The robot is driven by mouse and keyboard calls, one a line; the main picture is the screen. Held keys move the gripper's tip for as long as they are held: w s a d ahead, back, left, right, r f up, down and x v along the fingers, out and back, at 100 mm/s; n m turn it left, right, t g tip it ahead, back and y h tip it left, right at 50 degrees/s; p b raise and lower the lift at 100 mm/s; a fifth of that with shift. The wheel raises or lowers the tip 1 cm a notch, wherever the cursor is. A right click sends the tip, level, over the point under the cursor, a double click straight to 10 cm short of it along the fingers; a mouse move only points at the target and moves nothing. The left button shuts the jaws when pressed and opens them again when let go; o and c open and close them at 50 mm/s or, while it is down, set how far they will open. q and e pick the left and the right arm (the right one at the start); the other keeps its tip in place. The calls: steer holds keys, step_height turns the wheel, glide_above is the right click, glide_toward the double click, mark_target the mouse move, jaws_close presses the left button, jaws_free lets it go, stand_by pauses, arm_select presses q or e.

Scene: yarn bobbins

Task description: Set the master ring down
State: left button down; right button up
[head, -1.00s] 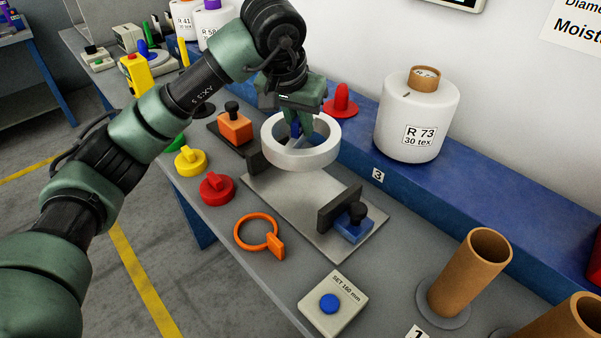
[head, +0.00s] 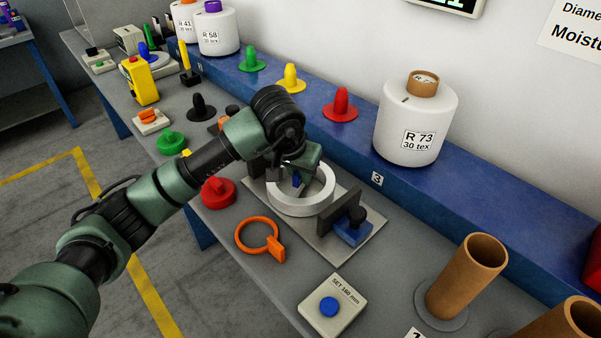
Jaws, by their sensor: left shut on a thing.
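The master ring, a thick white ring (head: 301,206), is at the grey metal plate (head: 352,247) of the gauge fixture, between its dark jaws. It looks level and low on the plate; whether it touches the plate I cannot tell. My left gripper (head: 299,182) is shut on the ring's far side, reaching down from above, and its fingertips are partly hidden by the wrist. The blue slide block (head: 351,232) with its dark jaw (head: 338,213) stands right of the ring. My right gripper is out of view.
An orange snap gauge (head: 259,236), a red knob (head: 218,192) and a SET 160 mm box (head: 333,305) lie in front. A white R 73 bobbin (head: 416,120) stands on the blue ledge (head: 440,210). Cardboard tubes (head: 468,275) stand at right.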

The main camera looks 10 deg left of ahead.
arm_select(q)
steer(key=shift+r, duration=0.1)
steer(key=c, duration=1.4)
jaws_free()
steer(key=shift+f, duration=0.2)
steer(key=shift+s+r, duration=0.1)
steer(key=shift+r, duration=0.35)
steer(key=b+v, duration=0.1)
steer(key=v, duration=1)
steer(key=shift+r, duration=0.2)
steer(key=shift+a, duration=0.1)
